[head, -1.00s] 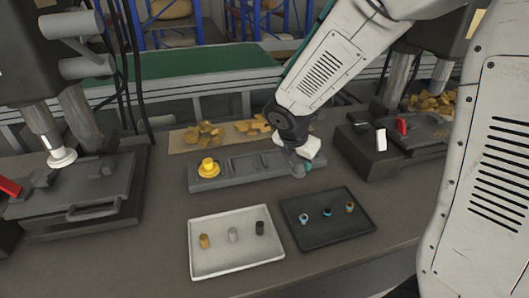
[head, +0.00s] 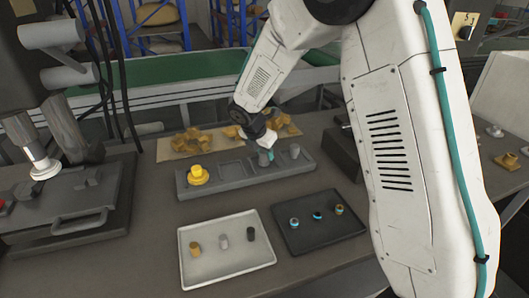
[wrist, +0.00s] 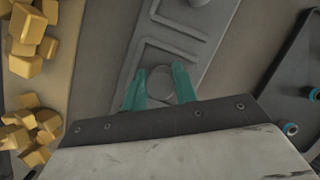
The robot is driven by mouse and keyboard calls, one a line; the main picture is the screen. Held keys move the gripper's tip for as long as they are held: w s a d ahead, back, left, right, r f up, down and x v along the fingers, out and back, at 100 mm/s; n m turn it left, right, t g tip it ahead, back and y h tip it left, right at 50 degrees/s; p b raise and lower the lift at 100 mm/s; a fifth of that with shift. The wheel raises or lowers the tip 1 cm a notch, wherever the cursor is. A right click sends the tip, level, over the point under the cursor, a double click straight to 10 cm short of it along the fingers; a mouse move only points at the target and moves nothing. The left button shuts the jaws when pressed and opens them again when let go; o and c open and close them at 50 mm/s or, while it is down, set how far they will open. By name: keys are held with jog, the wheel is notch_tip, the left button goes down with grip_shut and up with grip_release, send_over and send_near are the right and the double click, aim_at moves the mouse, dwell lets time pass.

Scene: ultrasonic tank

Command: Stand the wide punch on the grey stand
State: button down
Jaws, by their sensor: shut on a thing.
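The grey stand (head: 218,191) is a long block with a row of shallow square recesses. My gripper (head: 265,153) points down over its third place from the left, its teal fingers closed on a plain grey round punch (head: 263,160), which I take as the wide punch. In the wrist view, the fingers (wrist: 160,88) grip the sides of its round top (wrist: 160,80), within the outline of a recess. The punch looks upright. Its foot is hard to see, so I cannot tell whether it touches the stand.
A yellow piece (head: 197,175) stands at the stand's left end, a grey cylinder (head: 294,151) at its right end. In front lie a white tray (head: 196,278) with small cylinders and a black tray (head: 310,244) with ringed ones. Yellow blocks (head: 215,136) lie behind. Presses flank the stand.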

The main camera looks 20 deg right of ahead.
jog(key=shift+f, duration=0.15)
jog(key=c, duration=1.1)
grip_release()
jog(key=v, duration=1.2)
jog(key=s+d+r+m, duration=0.4)
jog(key=s+r+m, duration=0.2)
jog(key=s, duration=0.3)
jog(key=s+d+r+m+y, duration=0.1)
jog(key=s+m, duration=0.8)
jog(key=s, duration=0.5)
jog(key=s+d+r+m+g+y, duration=0.1)
jog(key=s+m+y, duration=0.1)
jog(key=s+m, duration=0.7)
jog(key=s, duration=0.5)
jog(key=shift+s+d+r+m+y, duration=0.15)
jog(key=shift+d+r+m+y, duration=0.15)
jog(key=shift+d+r+m, duration=0.1)
